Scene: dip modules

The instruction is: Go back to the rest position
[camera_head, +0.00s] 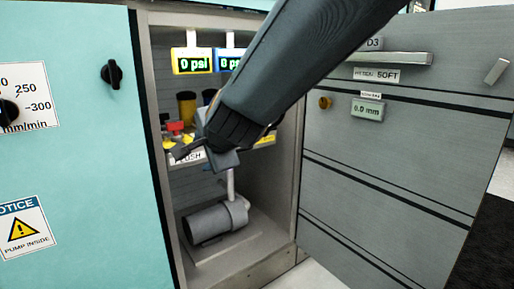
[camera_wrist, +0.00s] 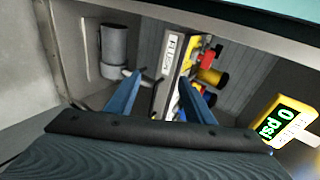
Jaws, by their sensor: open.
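My gripper (camera_wrist: 158,98) is open, with its two blue fingers apart and nothing seen between them but the shelf behind. In the head view my gripper (camera_head: 196,153) is at the end of my dark arm, which reaches in from the upper right across the open cabinet bay. It is in front of the shelf (camera_head: 262,141) that carries the FLUSH label. My arm and gripper hide part of that shelf and the controls on it. I cannot tell whether the gripper touches anything.
A grey pump cylinder (camera_head: 208,224) lies below the shelf. A red part (camera_head: 175,127) and yellow-black knobs (camera_head: 187,108) stand on the shelf. Two displays, one reading 0 psi (camera_head: 191,62), hang above. The teal panel (camera_head: 80,130) bounds the left, the grey drawer front (camera_head: 400,170) the right.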

